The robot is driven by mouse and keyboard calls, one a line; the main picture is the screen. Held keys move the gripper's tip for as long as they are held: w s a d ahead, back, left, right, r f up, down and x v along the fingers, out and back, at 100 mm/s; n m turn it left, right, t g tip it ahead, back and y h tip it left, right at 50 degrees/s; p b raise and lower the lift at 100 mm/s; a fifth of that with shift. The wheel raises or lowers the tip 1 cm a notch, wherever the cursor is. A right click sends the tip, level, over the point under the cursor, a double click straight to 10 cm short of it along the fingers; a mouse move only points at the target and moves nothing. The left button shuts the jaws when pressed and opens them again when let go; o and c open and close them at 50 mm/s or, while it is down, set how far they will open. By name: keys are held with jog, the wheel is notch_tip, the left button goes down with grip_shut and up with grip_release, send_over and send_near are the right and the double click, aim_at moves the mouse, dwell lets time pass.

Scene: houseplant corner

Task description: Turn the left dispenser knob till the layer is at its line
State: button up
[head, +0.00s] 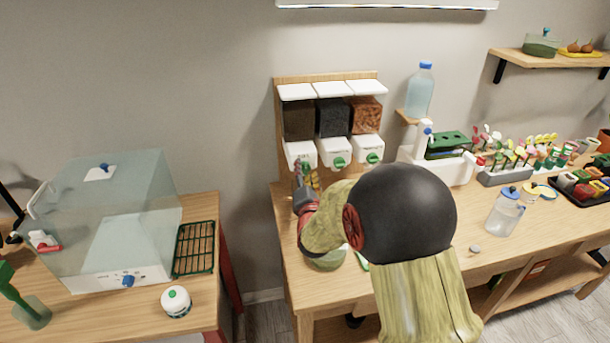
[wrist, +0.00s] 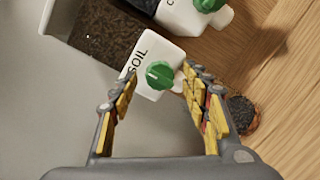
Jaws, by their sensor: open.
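The left dispenser (wrist: 143,60), a white block labelled SOIL, hangs under a clear bin of dark brown soil (wrist: 95,38); the bin also shows in the head view (head: 298,120). Its green knob (wrist: 160,74) faces the wrist camera. My gripper (wrist: 161,80) is open, its yellow-padded fingertips on either side of the knob; I cannot tell if they touch it. In the head view, my gripper (head: 306,180) hides most of this knob. A clear vessel (head: 328,260) stands on the bench, partly behind my arm. No layer line is readable.
The middle dispenser (head: 334,152) and right dispenser (head: 368,150), with green knobs, sit close by. A round vessel with dark contents (wrist: 242,113) is partly behind a finger. A water bottle (head: 420,92), a lidded jar (head: 505,212) and a clear box (head: 115,220) stand farther off.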

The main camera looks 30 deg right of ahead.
jog(key=shift+c, duration=1.2)
jog(key=c, duration=0.9)
